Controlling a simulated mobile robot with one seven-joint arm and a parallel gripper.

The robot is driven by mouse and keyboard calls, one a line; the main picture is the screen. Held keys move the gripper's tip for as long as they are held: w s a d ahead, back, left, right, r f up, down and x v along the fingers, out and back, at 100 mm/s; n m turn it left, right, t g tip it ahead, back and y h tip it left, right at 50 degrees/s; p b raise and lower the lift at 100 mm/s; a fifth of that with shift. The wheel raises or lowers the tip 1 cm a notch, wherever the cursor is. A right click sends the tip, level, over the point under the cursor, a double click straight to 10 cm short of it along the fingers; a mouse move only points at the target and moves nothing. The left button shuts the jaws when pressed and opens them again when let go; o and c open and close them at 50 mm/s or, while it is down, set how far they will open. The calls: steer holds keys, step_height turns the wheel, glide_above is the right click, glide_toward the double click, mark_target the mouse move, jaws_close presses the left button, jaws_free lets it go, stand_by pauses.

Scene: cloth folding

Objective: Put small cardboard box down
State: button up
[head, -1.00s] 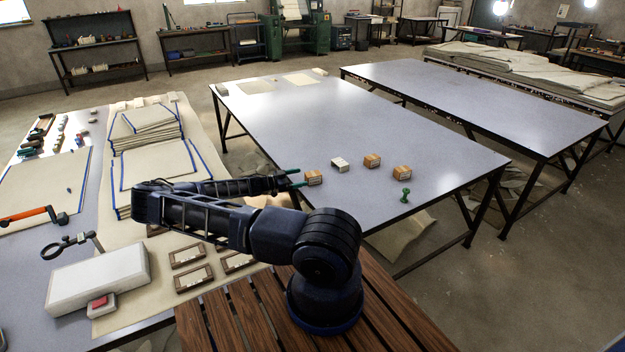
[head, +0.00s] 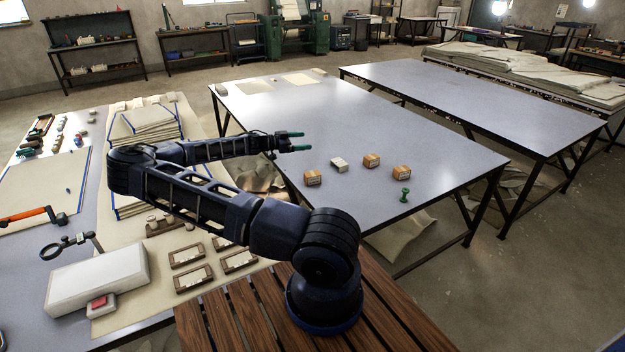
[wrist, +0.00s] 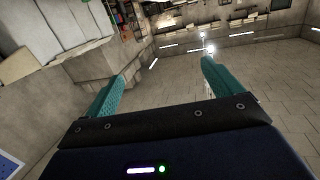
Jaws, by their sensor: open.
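My gripper (head: 296,141) is open and empty, raised above the left edge of the middle table in the head view. Its two green fingers (wrist: 163,85) stand well apart in the wrist view with nothing between them. A small cardboard box (head: 312,177) sits on the table below and a little right of my gripper, apart from it. Two more small cardboard boxes (head: 371,160) and (head: 400,173) stand to its right. I cannot tell by looks which one the task names. None of these boxes shows in the wrist view.
A pale block (head: 339,164) stands among the boxes, and a green spool-like object (head: 404,195) lies near the table's front edge. The middle table (head: 400,130) is clear behind them. A cluttered worktable (head: 135,275) with cloth stacks and frames is at left.

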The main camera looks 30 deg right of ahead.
steer(key=s+d+f+m+y, duration=0.5)
steer(key=s+f+m+y, duration=0.2)
steer(key=f+y, duration=0.3)
steer(key=w+r+m+t+y, duration=0.3)
steer(key=r+m+t+y, duration=0.4)
steer(key=r+m, duration=0.4)
steer(key=t+h, duration=0.1)
glide_toward(312, 173)
steer(key=shift+n, duration=0.4)
steer(key=shift+x, duration=2.65)
steer(key=shift+s+a+f, duration=0.1)
steer(key=shift+a, duration=0.05)
steer(key=shift+f, duration=0.1)
